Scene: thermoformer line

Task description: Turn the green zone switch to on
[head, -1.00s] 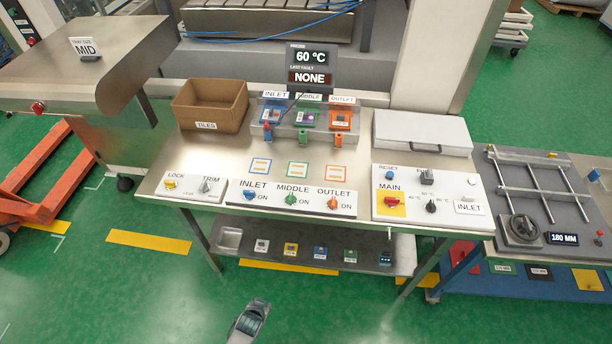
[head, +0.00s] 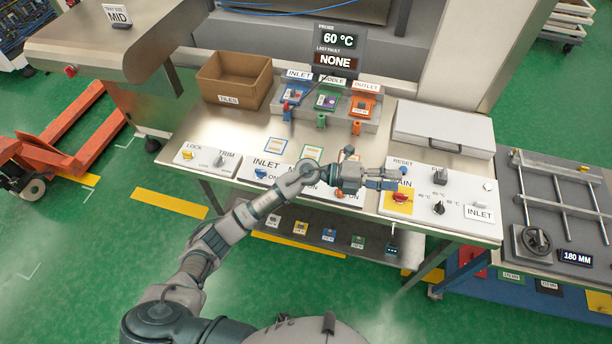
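The green MIDDLE zone switch is hidden behind my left arm on the white zone panel (head: 262,187), so I cannot see its setting. The blue INLET switch (head: 261,173) shows to its left. The orange OUTLET switch (head: 340,194) shows partly, just below my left wrist. My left gripper (head: 390,180) hangs over the left part of the control panel, beside the RESET button and the red MAIN switch (head: 401,197). Its fingers point right, look apart, and hold nothing I can see. My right gripper is not in view.
Behind the panels are a tile bin (head: 233,80), three coloured modules with levers, and a white lidded box (head: 443,126). The LOCK and TRIM panel (head: 206,159) lies at the left. A display (head: 337,50) reads 60 °C and NONE.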

